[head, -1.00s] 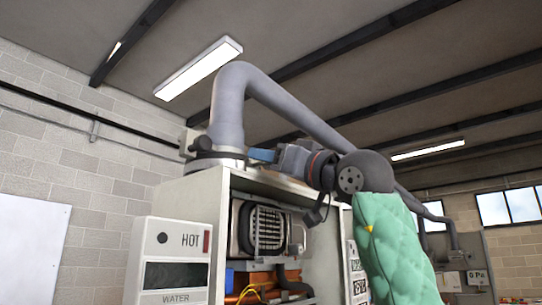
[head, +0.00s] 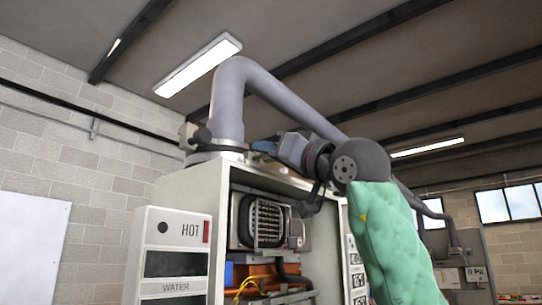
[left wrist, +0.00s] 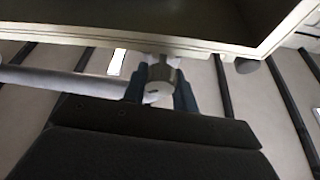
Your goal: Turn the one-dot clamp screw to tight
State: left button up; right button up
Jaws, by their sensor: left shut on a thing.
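The clamp screw appears as a pale round knob (left wrist: 161,86) between my blue fingers in the left wrist view. A small dark mark shows on it, but I cannot count dots. My left gripper (head: 263,148) is shut on this knob, beside the collar (head: 217,149) at the foot of the grey flue pipe (head: 228,103), above the heater cabinet. In the head view the fingers and wrist largely hide the knob. A dark clamp part (head: 200,136) sits on the pipe's left side. My right gripper is not in view.
The open heater cabinet (head: 190,185) stands below, with its burner parts showing. A HOT WATER panel (head: 176,255) stands at its front left. The flue pipe bends over my wrist and runs right. Another heater (head: 462,250) is at the far right.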

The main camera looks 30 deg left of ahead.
pick_arm(q)
jog(key=m+t+h+b, duration=0.1)
jog(key=m+t+b, duration=0.1)
jog(key=m, duration=0.4)
jog(key=shift+t, duration=0.5)
jog(key=shift+m+t+h+b, duration=0.4)
jog(key=shift+m+h, duration=0.1)
jog(key=shift+m, duration=0.4)
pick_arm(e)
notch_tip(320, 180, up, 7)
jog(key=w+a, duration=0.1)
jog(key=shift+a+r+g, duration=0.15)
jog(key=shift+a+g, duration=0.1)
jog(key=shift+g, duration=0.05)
pick_arm(q)
jog(key=o, duration=1)
jog(key=shift+w, duration=0.1)
